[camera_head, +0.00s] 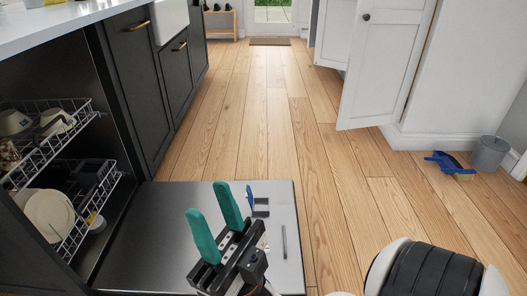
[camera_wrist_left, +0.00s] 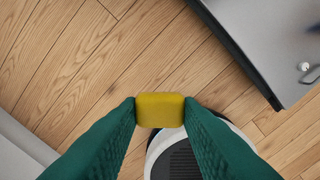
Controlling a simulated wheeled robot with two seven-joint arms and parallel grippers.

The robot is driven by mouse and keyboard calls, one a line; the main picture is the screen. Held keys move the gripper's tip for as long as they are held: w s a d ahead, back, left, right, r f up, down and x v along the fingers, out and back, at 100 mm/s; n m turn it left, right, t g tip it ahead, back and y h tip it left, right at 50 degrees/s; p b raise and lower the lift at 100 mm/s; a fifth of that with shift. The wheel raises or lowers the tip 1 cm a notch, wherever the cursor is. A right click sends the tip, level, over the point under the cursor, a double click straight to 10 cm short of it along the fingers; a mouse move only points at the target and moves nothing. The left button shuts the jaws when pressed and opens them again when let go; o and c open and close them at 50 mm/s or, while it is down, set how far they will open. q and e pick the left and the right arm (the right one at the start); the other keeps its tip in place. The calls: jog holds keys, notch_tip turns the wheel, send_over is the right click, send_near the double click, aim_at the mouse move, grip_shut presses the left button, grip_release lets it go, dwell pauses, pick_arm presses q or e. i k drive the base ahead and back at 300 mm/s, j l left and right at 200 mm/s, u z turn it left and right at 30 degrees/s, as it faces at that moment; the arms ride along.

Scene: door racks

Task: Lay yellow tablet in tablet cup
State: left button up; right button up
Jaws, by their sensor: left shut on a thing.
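The yellow tablet (camera_wrist_left: 160,109) is a small rounded block in the left wrist view. My left gripper (camera_wrist_left: 160,112) is shut on it, a green finger on each side, above the wooden floor. My left gripper is not in the head view. A small dark square recess with a raised blue flap, which looks like the tablet cup (camera_head: 261,208), sits on the lowered dishwasher door (camera_head: 165,218). My right gripper (camera_head: 207,200) is open and empty in front of the door, its green fingers apart. It hides part of the door.
Pulled-out racks hold bowls in the upper rack (camera_head: 45,150) and plates in the lower rack (camera_head: 77,232), at the left. A grey bin (camera_head: 488,153) and a blue dustpan (camera_head: 449,163) are at the right. The wooden floor (camera_head: 255,125) between is clear.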

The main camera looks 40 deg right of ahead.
aim_at(261, 208)
jog(key=k+l, duration=0.2)
jog(key=l, duration=0.2)
jog(key=k+l, duration=0.2)
jog(key=l, duration=0.25)
jog(key=k+l+u, duration=0.1)
jog(key=k+l, duration=0.15)
jog(key=l, duration=0.15)
jog(key=k+l, duration=0.2)
jog(key=l, duration=0.2)
jog(key=i+l, duration=0.1)
jog(key=l, duration=0.45)
jog(key=i+l+u, duration=0.1)
jog(key=l, duration=0.5)
jog(key=i+l, duration=0.15)
jog(key=l, duration=0.4)
jog(key=i+l+u, duration=0.1)
jog(key=l, duration=0.5)
jog(key=i+l, duration=0.2)
jog(key=i, duration=0.15)
jog(key=i+l, duration=0.2)
jog(key=i, duration=0.2)
jog(key=u, duration=0.05)
